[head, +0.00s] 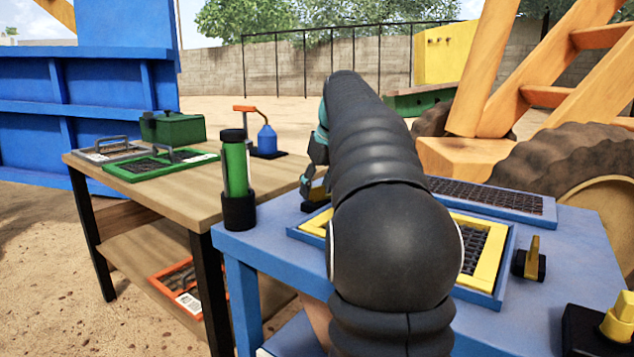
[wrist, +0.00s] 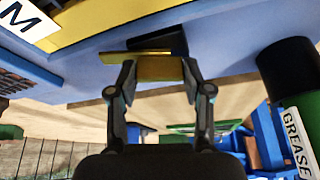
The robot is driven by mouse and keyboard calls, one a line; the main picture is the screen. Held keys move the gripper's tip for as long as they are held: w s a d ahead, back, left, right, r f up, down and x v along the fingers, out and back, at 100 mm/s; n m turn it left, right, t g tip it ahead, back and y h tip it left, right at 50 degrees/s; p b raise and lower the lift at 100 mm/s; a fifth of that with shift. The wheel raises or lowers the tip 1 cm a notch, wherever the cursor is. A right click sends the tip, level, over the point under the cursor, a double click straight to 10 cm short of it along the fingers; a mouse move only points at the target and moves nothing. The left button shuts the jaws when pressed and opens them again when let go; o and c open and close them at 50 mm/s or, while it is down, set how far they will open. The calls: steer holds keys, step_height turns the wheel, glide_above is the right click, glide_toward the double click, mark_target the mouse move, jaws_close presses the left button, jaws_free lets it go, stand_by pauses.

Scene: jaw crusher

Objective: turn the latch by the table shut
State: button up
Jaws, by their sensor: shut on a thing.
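The latch by the blue table's left side has a yellow handle (wrist: 160,69) on a dark base (wrist: 158,38). In the wrist view the handle sits between the two fingertips of my gripper (wrist: 159,73), which is shut on it. In the head view my dark arm covers most of this latch, and only part of my gripper (head: 316,165) shows left of the arm. The latch stands beside a yellow-framed screen (head: 486,272) lying in a blue frame (head: 505,290) on the blue table (head: 560,235). A second latch (head: 532,262) with an upright yellow handle stands right of the screen.
A green grease tube (head: 236,165) in a black holder stands at the blue table's left corner, close to my gripper; its label shows in the wrist view (wrist: 297,140). A wooden table (head: 185,192) stands at left. A yellow knob (head: 618,320) is at lower right.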

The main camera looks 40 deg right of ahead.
steer(key=m+h+p, duration=0.1)
steer(key=m+p, duration=0.1)
steer(key=m, duration=0.1)
steer(key=shift+a+r+m, duration=0.1)
steer(key=shift+m, duration=0.2)
steer(key=m+g+h+p, duration=0.1)
steer(key=m+p, duration=0.1)
steer(key=m, duration=0.1)
steer(key=shift+a+m+h, duration=0.1)
steer(key=shift+m+h, duration=0.2)
steer(key=m+g+h+p, duration=0.1)
steer(key=m+p, duration=0.1)
steer(key=m, duration=0.1)
steer(key=shift+w+m, duration=0.1)
steer(key=shift+m, duration=0.2)
steer(key=shift+m+g+h+p, duration=0.3)
steer(key=shift+m+g+p, duration=0.35)
steer(key=shift+m, duration=1.25)
steer(key=o, duration=1.2)
steer(key=shift+c, duration=0.2)
steer(key=v, duration=1.1)
steer(key=shift+a+r, duration=0.25)
steer(key=shift+r, duration=0.05)
